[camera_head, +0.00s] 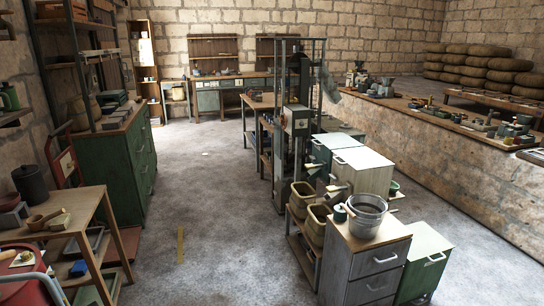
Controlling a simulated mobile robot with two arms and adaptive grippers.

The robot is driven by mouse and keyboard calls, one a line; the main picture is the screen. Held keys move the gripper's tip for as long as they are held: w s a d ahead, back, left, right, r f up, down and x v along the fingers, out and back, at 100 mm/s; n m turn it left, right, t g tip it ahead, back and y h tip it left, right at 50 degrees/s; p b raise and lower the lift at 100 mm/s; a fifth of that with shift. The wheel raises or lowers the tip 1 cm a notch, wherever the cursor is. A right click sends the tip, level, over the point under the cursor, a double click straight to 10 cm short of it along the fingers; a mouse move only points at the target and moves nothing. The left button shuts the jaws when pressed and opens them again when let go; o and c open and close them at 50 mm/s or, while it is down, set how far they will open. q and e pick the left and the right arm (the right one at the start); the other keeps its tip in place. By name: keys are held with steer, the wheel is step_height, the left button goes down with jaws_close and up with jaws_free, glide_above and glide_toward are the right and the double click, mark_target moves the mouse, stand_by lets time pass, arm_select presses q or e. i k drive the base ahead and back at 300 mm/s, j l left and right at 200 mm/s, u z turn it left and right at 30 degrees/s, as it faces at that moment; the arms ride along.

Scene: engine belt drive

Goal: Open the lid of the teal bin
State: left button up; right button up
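Two lidded, bin-like boxes in the head view have a green to teal colour. One teal-green box (334,142) stands in the middle, behind a pale box, and its flat top looks closed. Another green box (428,250) stands at the lower right beside a grey drawer cabinet, with a pale handle near its top edge; its top also looks closed. I cannot tell for sure which is the teal bin. Neither of my grippers shows in this view.
A grey drawer cabinet (362,268) carries a metal bucket (366,217). A low rack with woven baskets (301,199) stands to its left. A wooden table (85,206) and green cabinet (113,165) line the left side. The concrete floor (207,215) between is mostly clear.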

mark_target(335, 141)
steer(key=i+u, duration=0.45)
steer(key=i, duration=1.6)
